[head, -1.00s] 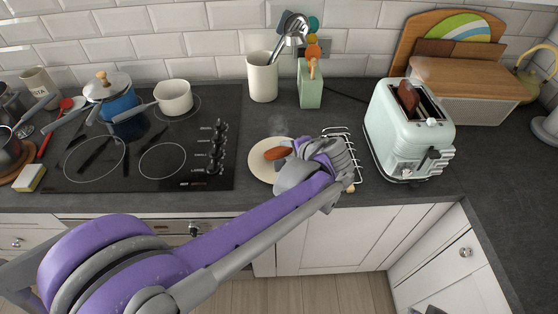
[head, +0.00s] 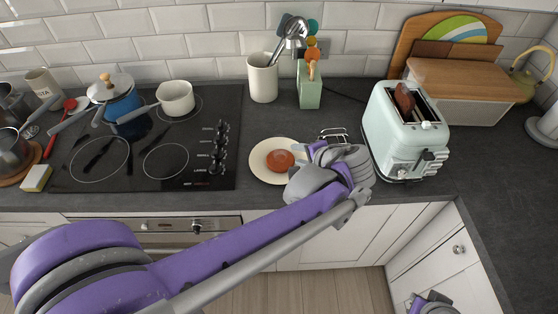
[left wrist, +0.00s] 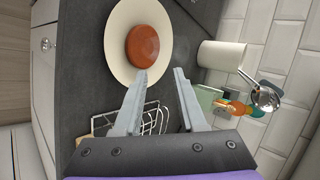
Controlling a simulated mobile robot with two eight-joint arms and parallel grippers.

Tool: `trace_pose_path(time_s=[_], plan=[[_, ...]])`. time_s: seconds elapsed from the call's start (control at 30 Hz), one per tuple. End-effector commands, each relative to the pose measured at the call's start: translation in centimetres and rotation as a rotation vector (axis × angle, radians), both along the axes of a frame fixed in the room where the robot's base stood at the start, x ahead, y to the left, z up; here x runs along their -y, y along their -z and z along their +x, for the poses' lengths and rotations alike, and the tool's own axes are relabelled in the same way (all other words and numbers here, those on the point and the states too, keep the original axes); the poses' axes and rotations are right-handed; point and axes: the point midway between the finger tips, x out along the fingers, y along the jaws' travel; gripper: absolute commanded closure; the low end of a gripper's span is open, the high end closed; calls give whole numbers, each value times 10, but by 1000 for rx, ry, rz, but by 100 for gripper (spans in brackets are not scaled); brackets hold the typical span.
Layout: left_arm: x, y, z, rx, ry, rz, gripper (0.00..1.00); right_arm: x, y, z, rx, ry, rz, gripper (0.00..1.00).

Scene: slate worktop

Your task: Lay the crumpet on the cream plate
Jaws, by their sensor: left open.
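The round orange-brown crumpet (head: 280,160) lies flat on the cream plate (head: 260,164) on the worktop right of the hob. In the left wrist view the crumpet (left wrist: 142,45) sits inside the rim of the plate (left wrist: 114,58), just beyond my fingertips. My left gripper (head: 299,158) is at the plate's right side. Its two fingers (left wrist: 160,73) are spread apart with nothing between them. Part of my right gripper (head: 432,302) shows at the bottom right edge, far from the plate; its fingers cannot be made out clearly.
A wire rack (head: 333,133) stands right of the plate, partly hidden by my left gripper. A pale green toaster (head: 397,135) with a brown slice is further right. A utensil crock (head: 262,78) and green block (head: 310,88) stand behind. The hob (head: 150,150) is left.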

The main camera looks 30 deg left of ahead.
Motion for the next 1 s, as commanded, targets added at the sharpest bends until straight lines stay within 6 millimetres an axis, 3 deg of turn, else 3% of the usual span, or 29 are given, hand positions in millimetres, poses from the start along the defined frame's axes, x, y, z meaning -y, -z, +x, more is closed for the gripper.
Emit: trace_pose_path(time_s=[0.17, 0.4, 0.53, 0.87, 1.0], plan=[[3, -14, 0, 3, 2, -1, 60, 0, -11, 5, 9, 0, 0, 100], [14, -62, -4, 10, 2, 0, 60, 0, -50, 26, 50, 0, 0, 100], [19, -80, -9, 7, 1, -1, 60, 0, -61, 33, 64, 0, 0, 100], [18, -78, -14, -1, -1, -7, 60, 0, -58, 31, 60, 0, 0, 100], [8, -62, -34, 0, -24, -115, 60, 0, -58, 31, 60, 0, 0, 100]])
